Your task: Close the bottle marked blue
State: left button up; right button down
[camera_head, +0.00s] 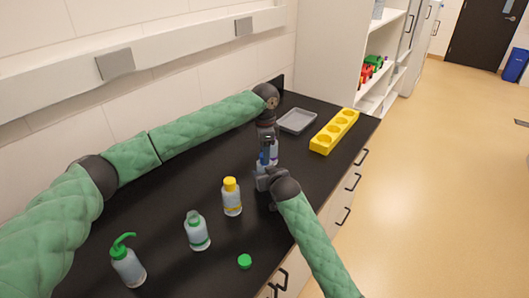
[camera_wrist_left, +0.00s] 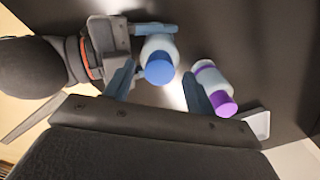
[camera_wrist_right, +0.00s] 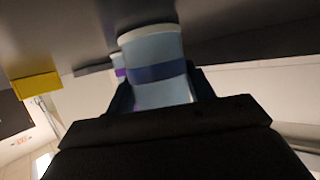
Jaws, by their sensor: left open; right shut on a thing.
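The blue-marked bottle (camera_wrist_right: 155,75) has a pale body with a dark blue band. My right gripper (camera_head: 265,178) is shut on its body from the side. In the left wrist view a blue cap (camera_wrist_left: 159,70) sits over the bottle's top; whether it is seated tight I cannot tell. My left gripper (camera_wrist_left: 157,80) is above, pointing down, its open fingers on either side of the cap. In the head view the grippers hide much of the bottle. The right gripper also shows in the left wrist view (camera_wrist_left: 110,40).
A purple-capped bottle (camera_wrist_left: 212,85) stands close beside the left gripper's finger. A grey tray (camera_head: 297,121) and yellow rack (camera_head: 334,131) are behind.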

pick_arm(q)
jog(key=shift+r, duration=1.75)
jog(key=shift+r, duration=0.1)
jog(key=shift+c, duration=0.2)
jog(key=r, duration=0.1)
jog(key=w+r, duration=0.1)
jog(key=r, duration=0.1)
jog(key=shift+a, duration=0.2)
jog(key=n, duration=0.2)
jog(key=shift+s+r+n, duration=0.2)
jog(key=shift+r+n, duration=0.05)
jog(key=shift+n, duration=0.15)
jog(key=n, duration=0.3)
jog(key=shift+s+d+f+n, duration=0.1)
jog(key=shift+s+d+n, duration=0.1)
jog(key=shift+s+n, duration=0.1)
jog(key=shift+n, duration=1.3)
jog(key=shift+f, duration=0.1)
